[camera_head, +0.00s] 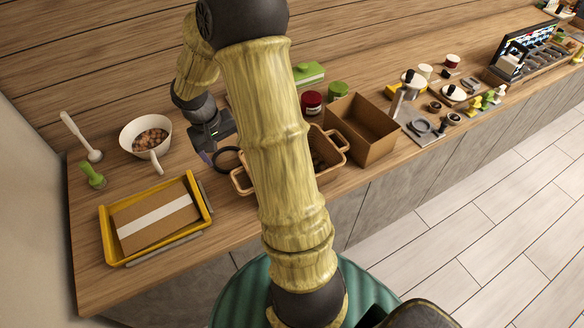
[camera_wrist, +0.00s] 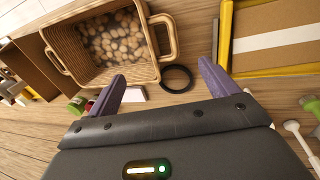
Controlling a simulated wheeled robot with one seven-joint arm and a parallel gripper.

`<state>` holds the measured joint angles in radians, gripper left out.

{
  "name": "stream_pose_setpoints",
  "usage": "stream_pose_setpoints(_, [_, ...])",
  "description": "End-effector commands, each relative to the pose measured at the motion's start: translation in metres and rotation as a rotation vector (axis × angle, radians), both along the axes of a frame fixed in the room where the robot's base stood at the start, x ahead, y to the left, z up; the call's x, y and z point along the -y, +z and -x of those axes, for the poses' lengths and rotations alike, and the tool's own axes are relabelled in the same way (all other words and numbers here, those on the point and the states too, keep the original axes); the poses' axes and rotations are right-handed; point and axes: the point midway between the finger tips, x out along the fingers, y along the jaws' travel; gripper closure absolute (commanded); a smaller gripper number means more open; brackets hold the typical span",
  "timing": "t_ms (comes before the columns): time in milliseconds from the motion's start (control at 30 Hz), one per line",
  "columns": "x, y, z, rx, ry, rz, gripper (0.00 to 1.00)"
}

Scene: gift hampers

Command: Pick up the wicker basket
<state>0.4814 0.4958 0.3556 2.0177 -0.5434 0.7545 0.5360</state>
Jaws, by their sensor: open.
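The wicker basket (camera_head: 342,146) stands on the wooden counter, its middle hidden behind my arm in the head view; a handle shows on either side. In the wrist view the basket (camera_wrist: 150,52) is at the upper left, with many small brown round pieces inside and a loop handle on its near right end. My gripper (camera_head: 218,148) is left of the basket in the head view, over the counter. In the wrist view my gripper (camera_wrist: 162,72) has its two purple fingers spread apart with nothing between them, below and apart from the basket's handle.
A black ring (camera_wrist: 177,78) lies beside the basket's handle. An open brown box (camera_head: 372,118) stands close right of the basket. A yellow tray (camera_head: 108,232) with a flat carton and a white pot (camera_head: 130,131) are to the left. Red and green jars stand behind the basket.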

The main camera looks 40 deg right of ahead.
Motion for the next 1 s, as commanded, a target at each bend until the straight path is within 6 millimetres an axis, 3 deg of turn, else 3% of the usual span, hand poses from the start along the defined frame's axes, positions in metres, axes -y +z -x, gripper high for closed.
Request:
stream_pose_setpoints(700, [0.019,-0.104,0.006,-0.005,0.002,-0.002,0.14])
stream_pose_setpoints(1000, [0.022,-0.119,0.006,0.0,0.001,-0.001,0.14])
